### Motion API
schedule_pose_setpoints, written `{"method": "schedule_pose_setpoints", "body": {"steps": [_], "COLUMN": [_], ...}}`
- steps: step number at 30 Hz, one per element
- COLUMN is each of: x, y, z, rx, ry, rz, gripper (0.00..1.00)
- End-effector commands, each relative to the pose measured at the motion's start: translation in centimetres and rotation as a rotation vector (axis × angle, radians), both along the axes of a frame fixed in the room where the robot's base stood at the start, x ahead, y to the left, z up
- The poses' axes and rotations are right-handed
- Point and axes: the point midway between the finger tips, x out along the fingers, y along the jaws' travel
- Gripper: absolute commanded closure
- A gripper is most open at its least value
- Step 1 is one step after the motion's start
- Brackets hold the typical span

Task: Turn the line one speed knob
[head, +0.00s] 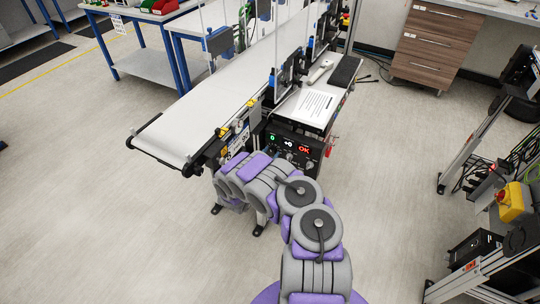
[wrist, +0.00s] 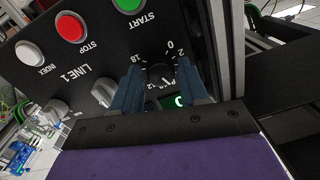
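The line one control panel (wrist: 112,50) fills the upper part of the wrist view, upside down, with "LINE 1" printed on it. A dark round speed knob (wrist: 160,73) sits in a dial with printed numbers. My gripper (wrist: 160,70) has its two blue fingers apart, one on each side of the knob. I cannot tell whether they touch it. A green digit display shows partly between the fingers, near the gripper's base. In the head view the panel (head: 288,142) shows at the conveyor's near end, partly behind my arm; the gripper is hidden there.
A red stop button (wrist: 71,27), a green start button (wrist: 128,4) and a white index button (wrist: 30,53) share the panel. Grey knobs (wrist: 104,92) sit beside the dial. The white conveyor belt (head: 215,100) runs behind.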

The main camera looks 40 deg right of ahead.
Motion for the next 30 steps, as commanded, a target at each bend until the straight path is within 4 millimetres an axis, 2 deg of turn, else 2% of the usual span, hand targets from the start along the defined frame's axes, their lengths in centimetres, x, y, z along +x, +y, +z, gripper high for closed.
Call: {"method": "schedule_pose_setpoints", "body": {"steps": [2, 12, 30], "x": [0.0, 0.01, 0.28], "y": [0.01, 0.01, 0.2], "z": [-0.01, -0.02, 0.31], "rx": [0.0, 0.0, 0.045], "ry": [0.0, 0.0, -0.106], "rz": [0.0, 0.0, 0.004], "gripper": [0.65, 0.97, 0.97]}}
